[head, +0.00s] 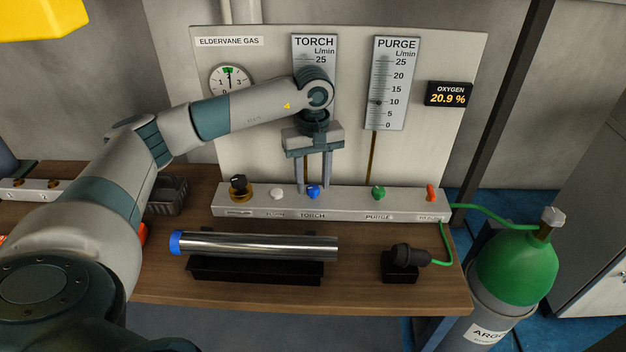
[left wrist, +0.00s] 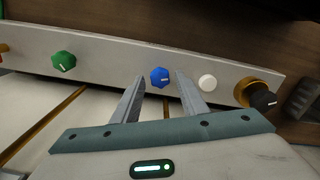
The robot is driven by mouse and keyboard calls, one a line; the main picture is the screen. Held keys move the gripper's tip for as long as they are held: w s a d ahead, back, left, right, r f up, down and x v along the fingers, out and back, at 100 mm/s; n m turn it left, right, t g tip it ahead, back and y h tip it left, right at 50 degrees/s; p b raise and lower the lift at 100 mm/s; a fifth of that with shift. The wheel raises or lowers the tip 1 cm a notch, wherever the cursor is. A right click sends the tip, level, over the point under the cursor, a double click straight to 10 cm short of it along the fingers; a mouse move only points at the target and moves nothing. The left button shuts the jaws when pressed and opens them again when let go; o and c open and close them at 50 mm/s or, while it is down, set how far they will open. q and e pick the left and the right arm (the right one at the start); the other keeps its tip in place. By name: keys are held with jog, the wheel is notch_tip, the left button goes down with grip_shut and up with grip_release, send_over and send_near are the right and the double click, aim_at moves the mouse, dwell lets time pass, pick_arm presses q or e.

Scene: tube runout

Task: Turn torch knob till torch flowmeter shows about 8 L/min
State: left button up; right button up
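The blue torch knob (head: 313,191) sits on the white manifold bar above the word TORCH. My left gripper (head: 313,186) points down at it, its two fingers apart. In the left wrist view the blue knob (left wrist: 159,76) shows between and just beyond the fingertips (left wrist: 157,78), with gaps at both sides, so nothing is held. The torch flowmeter (head: 314,48) shows only its top, at 25; my arm hides the rest and its float, so its reading cannot be seen. My right gripper is not in view.
A green purge knob (head: 378,192), a white button (head: 277,192), a black knob (head: 238,185) and an orange lever (head: 430,193) share the bar (head: 345,204). The purge flowmeter (head: 396,85) has its float near 10. A steel tube (head: 260,246) lies in front on a black cradle.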

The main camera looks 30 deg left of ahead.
pick_arm(q)
jog(key=shift+r+p, duration=0.3)
jog(key=shift+r, duration=0.65)
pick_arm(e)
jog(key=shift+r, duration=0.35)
pick_arm(q)
jog(key=n, duration=0.3)
jog(key=shift+n+b, duration=0.3)
jog(key=shift+b, duration=0.05)
jog(key=n, duration=0.5)
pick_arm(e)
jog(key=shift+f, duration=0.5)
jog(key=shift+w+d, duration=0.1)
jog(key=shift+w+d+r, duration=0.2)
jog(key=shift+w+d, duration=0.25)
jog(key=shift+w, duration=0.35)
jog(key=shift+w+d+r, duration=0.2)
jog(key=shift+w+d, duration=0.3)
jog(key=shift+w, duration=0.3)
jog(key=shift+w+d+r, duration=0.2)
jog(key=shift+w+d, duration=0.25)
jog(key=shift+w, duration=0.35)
